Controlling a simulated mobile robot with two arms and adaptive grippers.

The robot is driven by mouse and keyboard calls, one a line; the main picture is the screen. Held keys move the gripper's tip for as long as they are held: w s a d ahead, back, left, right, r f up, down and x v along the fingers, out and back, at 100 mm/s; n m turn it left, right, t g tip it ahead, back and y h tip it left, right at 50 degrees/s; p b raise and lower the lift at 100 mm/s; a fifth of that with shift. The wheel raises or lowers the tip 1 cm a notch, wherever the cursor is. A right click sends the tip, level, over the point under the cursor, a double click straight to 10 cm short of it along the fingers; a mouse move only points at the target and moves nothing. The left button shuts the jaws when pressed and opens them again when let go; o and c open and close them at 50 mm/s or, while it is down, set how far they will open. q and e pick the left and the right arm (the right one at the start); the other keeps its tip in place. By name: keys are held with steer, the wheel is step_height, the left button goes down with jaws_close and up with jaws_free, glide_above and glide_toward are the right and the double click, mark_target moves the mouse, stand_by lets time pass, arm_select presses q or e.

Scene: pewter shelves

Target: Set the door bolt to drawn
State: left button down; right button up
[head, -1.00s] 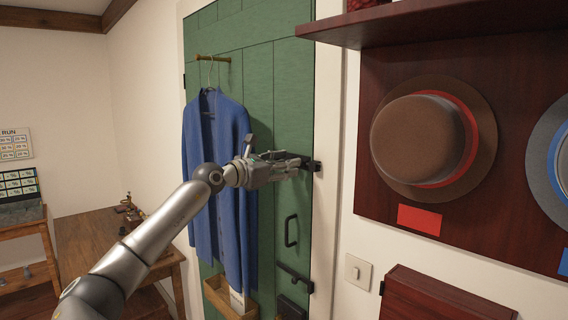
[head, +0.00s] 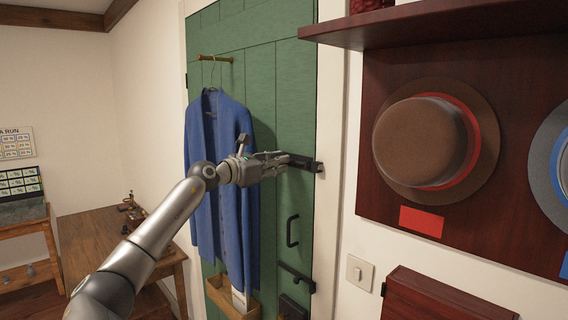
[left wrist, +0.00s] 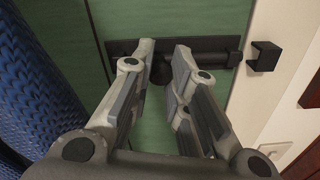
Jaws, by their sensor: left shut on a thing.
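The black door bolt (head: 300,160) is mounted on the green door near its right edge. In the left wrist view its dark bar (left wrist: 215,52) runs sideways, and the bar's right end appears just short of the black keeper (left wrist: 263,55) on the frame. The keeper also shows in the head view (head: 318,167). My left gripper (head: 286,158) is at the bolt, its fingers shut on the round bolt knob (left wrist: 158,75). The fingers partly hide the knob and bar. My right gripper is not in view.
A blue garment (head: 220,190) hangs on the green door (head: 275,80), close beside my left arm. A black handle (head: 292,231) and another black fitting (head: 296,278) sit lower. A shelf (head: 440,20) juts out at upper right, above a brown hat (head: 420,142).

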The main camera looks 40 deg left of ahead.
arm_select(q)
steer(key=shift+a+r, duration=0.25)
steer(key=shift+a, duration=0.2)
steer(key=c, duration=1.8)
jaws_free()
steer(key=o, duration=0.5)
steer(key=shift+a+f, duration=0.1)
steer(key=shift+a, duration=0.1)
steer(key=shift+c, duration=0.2)
steer(key=shift+d, duration=0.15)
steer(key=shift+r, duration=5)
